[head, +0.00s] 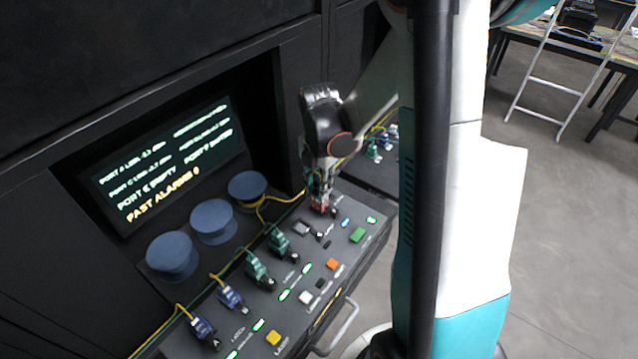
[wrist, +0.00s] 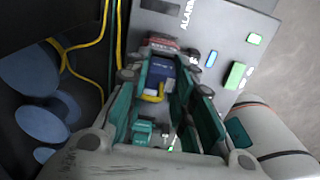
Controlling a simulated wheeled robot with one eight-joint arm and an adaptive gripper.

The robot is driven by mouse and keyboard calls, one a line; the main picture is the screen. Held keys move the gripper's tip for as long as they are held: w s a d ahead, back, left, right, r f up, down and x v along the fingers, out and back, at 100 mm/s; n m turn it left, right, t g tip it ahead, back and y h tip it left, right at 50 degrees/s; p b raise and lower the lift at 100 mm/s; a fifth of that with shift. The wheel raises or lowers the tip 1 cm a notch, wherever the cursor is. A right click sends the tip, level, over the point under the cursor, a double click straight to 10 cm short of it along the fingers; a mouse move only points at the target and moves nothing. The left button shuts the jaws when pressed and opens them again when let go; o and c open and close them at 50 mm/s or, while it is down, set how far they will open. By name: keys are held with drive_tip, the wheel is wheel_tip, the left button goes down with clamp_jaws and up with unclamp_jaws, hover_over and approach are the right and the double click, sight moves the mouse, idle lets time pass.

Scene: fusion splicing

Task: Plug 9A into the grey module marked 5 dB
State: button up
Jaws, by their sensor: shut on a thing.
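My gripper (head: 320,196) is low over the far end of the console, at a small red block (head: 322,208). In the wrist view its fingers (wrist: 160,82) close around a blue plug (wrist: 160,70) with a yellow cable end. The red block (wrist: 164,44) is just beyond the plug; I cannot tell whether they touch or are joined. No 9A mark is readable. A grey block (head: 300,228) lies on the console left of my gripper, but I cannot read a 5 dB mark on it. The fingers hide part of the plug.
Green plugs (head: 257,268) and blue plugs (head: 230,296) stand in the console (head: 345,262), with yellow cables behind. Blue round spools (head: 213,222) are under the screen (head: 165,165). A green button (head: 357,235) lies right of my gripper. More plugs (head: 375,150) stand beyond.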

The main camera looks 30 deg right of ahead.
drive_tip(key=shift+f, duration=0.2)
drive_tip(key=o, duration=1)
drive_tip(key=shift+c, duration=0.2)
drive_tip(key=shift+r, duration=0.1)
wheel_tip(320, 180, up, 12)
